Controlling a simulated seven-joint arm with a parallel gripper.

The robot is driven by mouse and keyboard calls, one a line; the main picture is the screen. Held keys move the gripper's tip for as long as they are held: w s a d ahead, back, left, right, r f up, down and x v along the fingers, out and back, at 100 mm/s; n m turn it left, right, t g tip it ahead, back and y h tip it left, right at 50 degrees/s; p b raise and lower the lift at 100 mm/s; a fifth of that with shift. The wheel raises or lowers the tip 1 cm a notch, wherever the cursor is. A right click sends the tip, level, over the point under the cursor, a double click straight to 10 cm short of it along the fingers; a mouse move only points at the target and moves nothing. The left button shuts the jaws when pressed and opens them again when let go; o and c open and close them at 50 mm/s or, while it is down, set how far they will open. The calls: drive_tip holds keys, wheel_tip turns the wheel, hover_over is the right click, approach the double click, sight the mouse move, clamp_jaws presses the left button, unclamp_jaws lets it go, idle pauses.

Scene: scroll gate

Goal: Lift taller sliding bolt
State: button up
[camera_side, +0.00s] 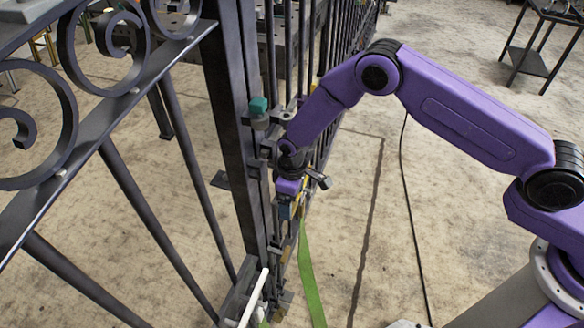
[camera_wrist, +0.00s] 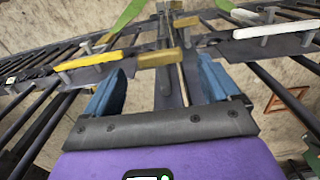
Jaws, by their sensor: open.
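The sliding bolts are on the dark metal gate (camera_side: 232,110). In the wrist view a thin upright-looking rod (camera_wrist: 183,88) and a grey bar run between the jaws, with a yellow block (camera_wrist: 158,58) and a brass-coloured knob (camera_wrist: 186,21) just beyond the fingertips. I cannot tell for sure which bolt is taller. My gripper (camera_wrist: 162,82) is open, its blue fingers on either side of these parts, and I see nothing clamped. In the side view my gripper (camera_side: 287,207) is at the gate post, pointing down, partly hidden by the wrist.
A teal-topped fitting (camera_side: 258,106) sticks out of the post above my gripper. A green strap (camera_side: 309,275) hangs below.

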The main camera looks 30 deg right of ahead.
wheel_tip(320, 180, up, 15)
idle(0.4)
idle(0.4)
drive_tip(key=s+d+r+n, duration=0.2)
drive_tip(key=s+d+r, duration=0.7)
drive_tip(key=s+r, duration=0.4)
drive_tip(key=s+d+r+n, duration=0.1)
drive_tip(key=s+d, duration=1.4)
drive_tip(key=s, duration=0.4)
drive_tip(key=shift+d+r+n, duration=0.3)
drive_tip(key=shift+r, duration=0.05)
